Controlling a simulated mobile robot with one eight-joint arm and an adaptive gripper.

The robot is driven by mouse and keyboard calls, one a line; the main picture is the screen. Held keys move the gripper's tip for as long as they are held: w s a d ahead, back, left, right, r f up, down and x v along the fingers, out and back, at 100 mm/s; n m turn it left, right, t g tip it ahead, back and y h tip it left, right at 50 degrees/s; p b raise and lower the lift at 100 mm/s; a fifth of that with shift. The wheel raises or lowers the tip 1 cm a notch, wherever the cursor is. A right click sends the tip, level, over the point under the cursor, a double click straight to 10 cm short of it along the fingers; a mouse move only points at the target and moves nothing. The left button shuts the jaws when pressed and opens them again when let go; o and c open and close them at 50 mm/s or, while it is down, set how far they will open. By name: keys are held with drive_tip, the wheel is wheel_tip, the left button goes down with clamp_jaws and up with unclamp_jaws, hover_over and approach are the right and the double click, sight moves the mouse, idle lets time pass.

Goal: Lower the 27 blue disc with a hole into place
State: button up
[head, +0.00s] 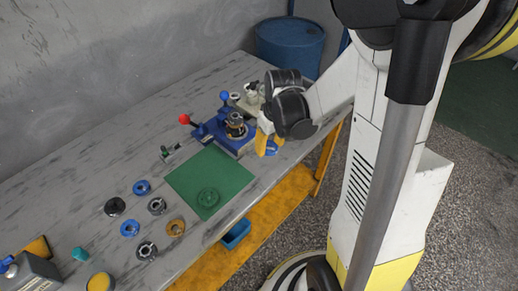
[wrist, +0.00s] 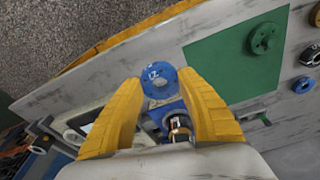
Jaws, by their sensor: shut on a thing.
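My gripper (head: 266,142) is at the right of the table, just right of the blue fixture (head: 217,133). In the wrist view its two yellow fingers (wrist: 160,88) are shut on the blue disc with a hole (wrist: 159,92), which has white number markings. The disc is held at the fingertips; it shows in the head view as a small blue patch (head: 271,149). A dark metal motor part (head: 235,124) stands upright in the fixture.
A green mat (head: 185,176) with a green disc (head: 208,197) lies left of the fixture. Blue rings (head: 142,187), an orange ring (head: 175,228) and several dark parts lie further left. Red-knobbed (head: 184,119) and blue-knobbed (head: 224,95) levers rise by the fixture.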

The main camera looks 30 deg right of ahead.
drive_tip(key=shift+r, duration=0.1)
idle(0.3)
drive_tip(key=shift+r+p, duration=0.55)
drive_tip(key=shift+r, duration=0.2)
